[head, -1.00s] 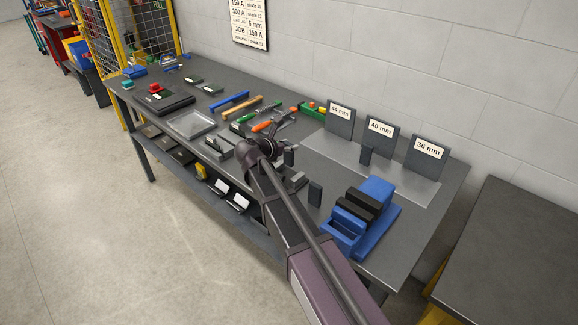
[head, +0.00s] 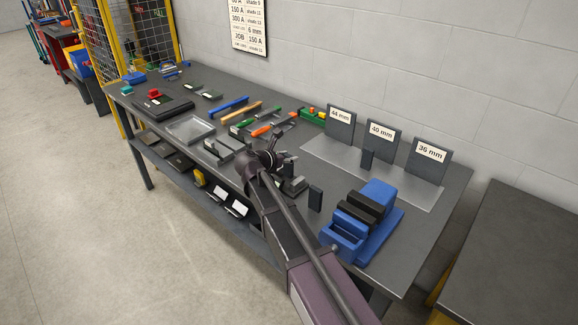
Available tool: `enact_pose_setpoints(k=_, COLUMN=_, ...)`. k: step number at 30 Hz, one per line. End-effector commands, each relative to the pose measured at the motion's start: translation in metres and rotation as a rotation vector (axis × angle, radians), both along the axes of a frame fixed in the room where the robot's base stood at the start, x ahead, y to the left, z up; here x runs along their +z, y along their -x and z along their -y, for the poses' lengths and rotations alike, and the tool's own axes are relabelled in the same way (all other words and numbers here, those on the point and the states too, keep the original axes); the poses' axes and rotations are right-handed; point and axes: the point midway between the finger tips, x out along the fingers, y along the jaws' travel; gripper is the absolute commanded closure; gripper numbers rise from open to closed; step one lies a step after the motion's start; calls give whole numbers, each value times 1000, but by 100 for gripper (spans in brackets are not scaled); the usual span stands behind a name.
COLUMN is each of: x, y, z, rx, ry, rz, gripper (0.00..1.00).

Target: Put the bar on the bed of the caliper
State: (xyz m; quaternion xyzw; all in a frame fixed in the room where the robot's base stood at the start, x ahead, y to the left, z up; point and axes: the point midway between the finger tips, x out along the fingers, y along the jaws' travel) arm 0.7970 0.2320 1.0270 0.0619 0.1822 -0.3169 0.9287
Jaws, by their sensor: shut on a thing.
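My gripper (head: 281,161) is near the front edge of the grey bench, seen from behind and partly hidden by my own wrist. It is shut on a small dark upright bar (head: 289,168), whose lower part is close above or against a low grey block (head: 296,186); I cannot tell if they touch. A light grey fixture with a flat bed (head: 224,149), possibly the caliper, lies to the left of my wrist.
Signs for 44 mm (head: 340,122), 40 mm (head: 382,141) and 36 mm (head: 428,159) stand behind the pale plate (head: 400,186). A blue vise-like block (head: 375,215) stands at the right. Hand tools (head: 240,111) and a clear tray (head: 190,129) lie to the left.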

Motion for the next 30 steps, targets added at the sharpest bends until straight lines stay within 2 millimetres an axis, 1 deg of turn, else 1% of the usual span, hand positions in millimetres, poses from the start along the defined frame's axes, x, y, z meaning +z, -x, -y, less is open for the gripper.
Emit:
enact_pose_setpoints(k=1, x=-8, y=0, z=0, rx=0, ry=1, rz=0, gripper=100)
enact_pose_setpoints(k=3, x=-14, y=0, z=0, rx=0, ry=1, rz=0, gripper=100)
enact_pose_setpoints(k=9, x=-26, y=0, z=0, rx=1, ry=1, rz=0, gripper=100)
enact_pose_setpoints(k=21, x=-27, y=0, z=-1, rx=1, ry=1, rz=0, gripper=100)
enact_pose_setpoints(k=26, x=-31, y=0, z=-1, rx=1, ry=1, rz=0, gripper=100)
enact_pose_setpoints(k=27, x=-31, y=0, z=-1, rx=1, ry=0, rz=0, gripper=47)
enact_pose_setpoints(k=29, x=-30, y=0, z=-1, rx=1, ry=0, rz=0, gripper=29)
enact_pose_setpoints(k=30, x=-30, y=0, z=-1, rx=1, ry=0, rz=0, gripper=17)
